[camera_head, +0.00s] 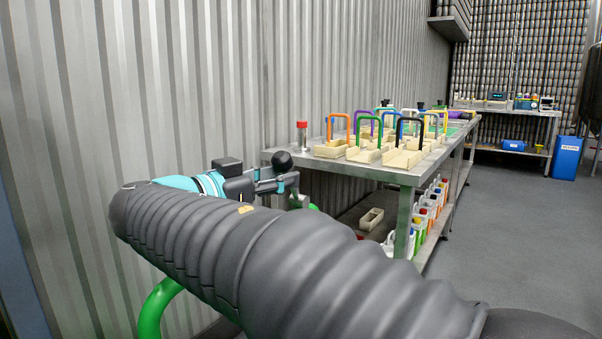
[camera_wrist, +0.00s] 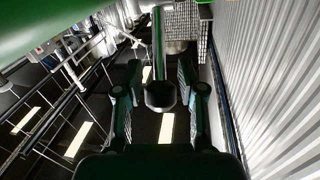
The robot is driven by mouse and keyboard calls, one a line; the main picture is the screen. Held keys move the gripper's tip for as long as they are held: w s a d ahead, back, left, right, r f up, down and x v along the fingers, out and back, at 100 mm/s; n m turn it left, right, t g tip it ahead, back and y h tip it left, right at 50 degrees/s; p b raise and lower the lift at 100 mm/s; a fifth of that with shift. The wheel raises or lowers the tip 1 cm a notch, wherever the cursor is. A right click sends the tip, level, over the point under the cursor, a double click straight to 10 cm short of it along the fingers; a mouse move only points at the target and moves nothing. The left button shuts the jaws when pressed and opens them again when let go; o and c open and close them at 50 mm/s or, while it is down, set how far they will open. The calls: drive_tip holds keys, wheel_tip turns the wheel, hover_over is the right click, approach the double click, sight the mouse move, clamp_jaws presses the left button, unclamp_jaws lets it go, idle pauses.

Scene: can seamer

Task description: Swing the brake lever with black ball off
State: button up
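The black ball (camera_wrist: 160,95) of the brake lever shows in the wrist view between the two fingers of my gripper (camera_wrist: 159,75), with a narrow gap on each side. My gripper is open. In the head view the black ball (camera_head: 282,159) shows at the end of my gripper (camera_head: 285,184), just above its fingers. The rod is not clear in that view, and my arm covers much of the machine. I cannot tell whether a finger touches the ball.
A metal table (camera_head: 405,172) behind my gripper carries beige trays with coloured handles and a red-capped bottle (camera_head: 302,135). Bottles stand on its lower shelf. A corrugated wall (camera_head: 150,90) runs close along the left. Open floor (camera_head: 510,220) lies at the right, with a blue bin (camera_head: 567,157) beyond.

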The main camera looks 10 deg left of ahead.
drive_tip(key=shift+x, duration=1.25)
clamp_jaws()
